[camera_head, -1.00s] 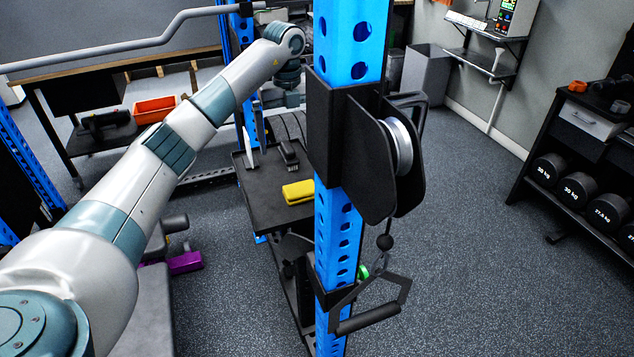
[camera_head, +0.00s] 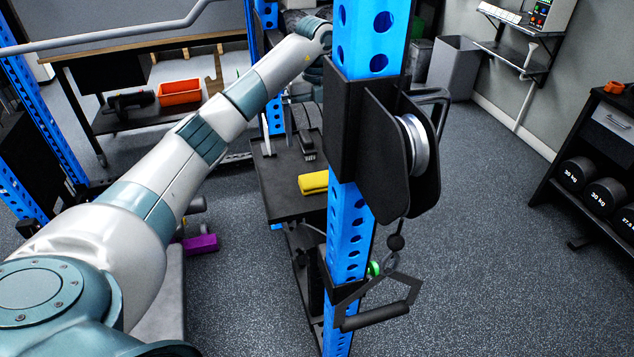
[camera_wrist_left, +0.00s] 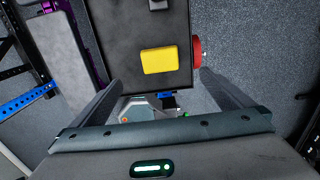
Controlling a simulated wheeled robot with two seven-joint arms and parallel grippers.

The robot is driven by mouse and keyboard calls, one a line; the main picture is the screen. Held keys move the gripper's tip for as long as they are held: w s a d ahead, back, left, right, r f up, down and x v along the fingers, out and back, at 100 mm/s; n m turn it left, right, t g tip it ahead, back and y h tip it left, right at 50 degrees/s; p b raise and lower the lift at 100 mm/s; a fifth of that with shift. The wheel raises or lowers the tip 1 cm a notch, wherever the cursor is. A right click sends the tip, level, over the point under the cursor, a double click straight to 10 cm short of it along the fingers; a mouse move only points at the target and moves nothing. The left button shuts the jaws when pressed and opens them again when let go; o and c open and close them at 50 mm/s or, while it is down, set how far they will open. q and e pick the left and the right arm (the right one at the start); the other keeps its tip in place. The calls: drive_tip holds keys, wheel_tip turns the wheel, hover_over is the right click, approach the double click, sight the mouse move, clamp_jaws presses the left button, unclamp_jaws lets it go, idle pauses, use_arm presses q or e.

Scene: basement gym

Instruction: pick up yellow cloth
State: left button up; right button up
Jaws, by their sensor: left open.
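The yellow cloth (camera_head: 313,182) is a folded block near the right side of a black tabletop (camera_head: 285,208), just left of the blue post. It also shows in the left wrist view (camera_wrist_left: 159,60), lying flat on the dark top. My left arm reaches in from the left above the tabletop, and its wrist end is partly hidden behind the post. In the left wrist view my left gripper (camera_wrist_left: 160,78) is open and empty. Its two fingers stand apart on either side of the cloth's line, with the cloth ahead of them. My right gripper does not show.
A blue post (camera_head: 352,230) with a black pulley housing (camera_head: 375,150) and hanging handle (camera_head: 378,316) stands close on the right. A dark brush-like item (camera_head: 307,146) lies behind the cloth. A workbench with an orange bin (camera_head: 180,92) is at the back left. Floor at right is open.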

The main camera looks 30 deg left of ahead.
use_arm(q)
drive_tip(key=p, duration=0.3)
hover_over(317, 178)
drive_tip(key=f, duration=0.9)
drive_tip(key=shift+a+f, duration=0.1)
drive_tip(key=shift+a, duration=0.1)
drive_tip(key=shift+w+f, duration=0.1)
drive_tip(key=shift+f, duration=0.3)
drive_tip(key=shift+d+f+p, duration=0.1)
drive_tip(key=shift+f+p, duration=0.35)
drive_tip(key=shift+f, duration=0.05)
wheel_tip(317, 178, down, 3)
drive_tip(key=shift+d+p, duration=0.1)
drive_tip(key=shift+p, duration=0.7)
drive_tip(key=shift+f, duration=0.65)
drive_tip(key=c, duration=1.1)
